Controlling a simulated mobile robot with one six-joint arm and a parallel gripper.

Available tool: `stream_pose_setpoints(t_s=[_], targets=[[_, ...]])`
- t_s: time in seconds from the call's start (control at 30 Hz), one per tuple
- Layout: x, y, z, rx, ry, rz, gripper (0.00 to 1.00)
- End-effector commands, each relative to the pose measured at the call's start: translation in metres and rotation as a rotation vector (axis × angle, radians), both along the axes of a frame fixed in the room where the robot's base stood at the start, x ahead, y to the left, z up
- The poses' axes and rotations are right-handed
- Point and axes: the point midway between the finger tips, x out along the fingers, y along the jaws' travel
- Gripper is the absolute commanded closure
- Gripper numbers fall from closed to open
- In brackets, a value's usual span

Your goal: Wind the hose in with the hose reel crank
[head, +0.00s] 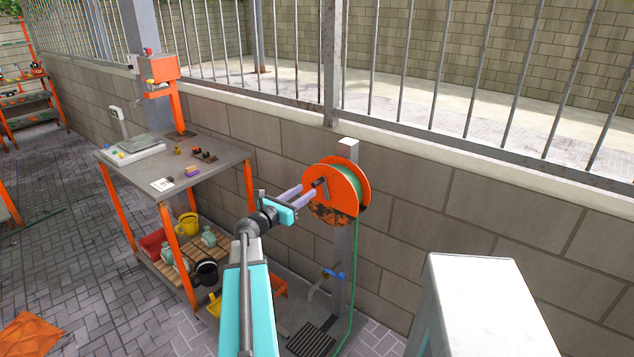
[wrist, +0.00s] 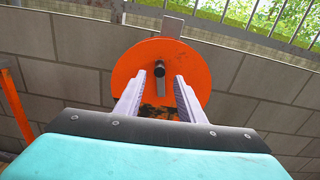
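The hose reel is an orange disc drum (head: 347,186) on a grey post, and its face (wrist: 130,75) fills the middle of the wrist view. Its crank has a dark knob (wrist: 160,71) on a short grey arm (wrist: 160,97) that points down from it. The green hose (head: 354,270) hangs from the reel's right side to the ground. My gripper (head: 307,190) points at the reel face. In the wrist view its two pale purple fingers (wrist: 158,80) stand apart, with the crank seen between them. I cannot tell whether a finger touches the crank.
A blue-handled tap (head: 333,274) is on the post below the reel. A workbench (head: 222,157) with a scale and small items stands left, with pots and a watering can beneath. A block wall with a railing runs behind. A pale box-like shape (head: 480,300) fills the lower right.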

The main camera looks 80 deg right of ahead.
Motion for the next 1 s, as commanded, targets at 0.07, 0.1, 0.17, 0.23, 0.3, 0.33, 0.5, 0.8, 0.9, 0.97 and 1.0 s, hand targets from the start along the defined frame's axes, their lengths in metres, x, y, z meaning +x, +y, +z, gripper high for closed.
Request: stream_pose_setpoints(t_s=[0.07, 0.1, 0.17, 0.23, 0.3, 0.33, 0.5, 0.8, 0.9, 0.97, 1.0], targets=[[-0.005, -0.010, 0.002, 0.000, 0.000, -0.002, 0.64], [-0.007, -0.014, 0.001, -0.001, -0.001, -0.003, 0.64], [-0.011, -0.020, 0.001, 0.000, -0.001, -0.002, 0.64], [-0.014, -0.027, 0.001, 0.000, -0.001, -0.001, 0.64], [-0.018, -0.034, 0.001, 0.000, 0.000, -0.002, 0.64], [-0.020, -0.037, 0.001, 0.000, 0.000, -0.003, 0.64], [-0.028, -0.053, 0.001, 0.001, 0.000, -0.001, 0.64], [-0.038, -0.069, 0.000, 0.000, 0.000, -0.001, 0.64], [-0.039, -0.071, 0.000, 0.000, 0.000, -0.001, 0.64], [-0.040, -0.071, 0.000, 0.000, 0.000, -0.001, 0.64], [-0.040, -0.071, 0.000, 0.000, 0.000, 0.000, 0.64]])
